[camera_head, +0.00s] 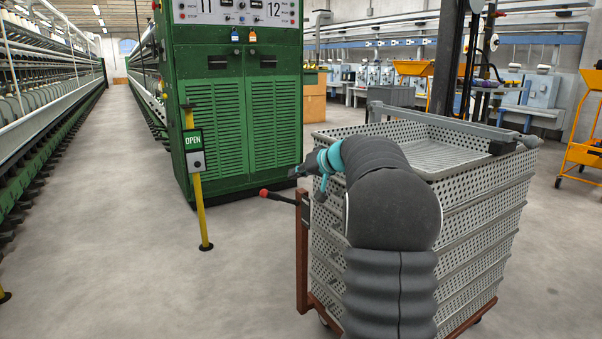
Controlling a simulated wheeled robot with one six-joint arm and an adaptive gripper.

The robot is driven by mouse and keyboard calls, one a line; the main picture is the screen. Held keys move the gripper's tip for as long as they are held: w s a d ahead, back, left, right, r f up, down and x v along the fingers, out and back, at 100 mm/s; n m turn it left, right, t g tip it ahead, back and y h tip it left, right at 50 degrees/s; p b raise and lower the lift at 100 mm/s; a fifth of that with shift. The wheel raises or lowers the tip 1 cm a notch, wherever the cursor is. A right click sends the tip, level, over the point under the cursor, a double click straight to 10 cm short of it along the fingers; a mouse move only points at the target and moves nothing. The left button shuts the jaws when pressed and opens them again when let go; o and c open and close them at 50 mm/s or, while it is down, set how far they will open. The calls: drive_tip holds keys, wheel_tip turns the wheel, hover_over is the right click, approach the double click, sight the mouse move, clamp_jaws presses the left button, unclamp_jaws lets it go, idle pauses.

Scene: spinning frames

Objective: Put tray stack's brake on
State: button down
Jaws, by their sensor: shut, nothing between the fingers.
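The tray stack (470,228) is a pile of grey perforated trays on a reddish-brown wheeled frame (302,262), standing at the right in the head view. A dark lever with a red knob (264,193) sticks out to the left from the top of the frame's post; I take it for the brake handle. It lies roughly level. My gripper (297,172) is small and dark at the end of my arm, shut and empty. In the picture it is just above and right of the knob, apart from it. My arm hides part of the stack's near side.
A green machine cabinet (240,110) stands behind the lever. A yellow post with an OPEN sign (194,141) stands to the left. Long spinning frames (50,80) line the far left. The floor (130,240) between is clear. Orange carts stand at the right.

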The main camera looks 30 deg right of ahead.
sight(279, 197)
drive_tip(key=w+a+f, duration=0.3)
drive_tip(key=w+f, duration=0.2)
drive_tip(key=f, duration=0.1)
drive_tip(key=shift+w+a, duration=0.2)
drive_tip(key=shift+f, duration=0.1)
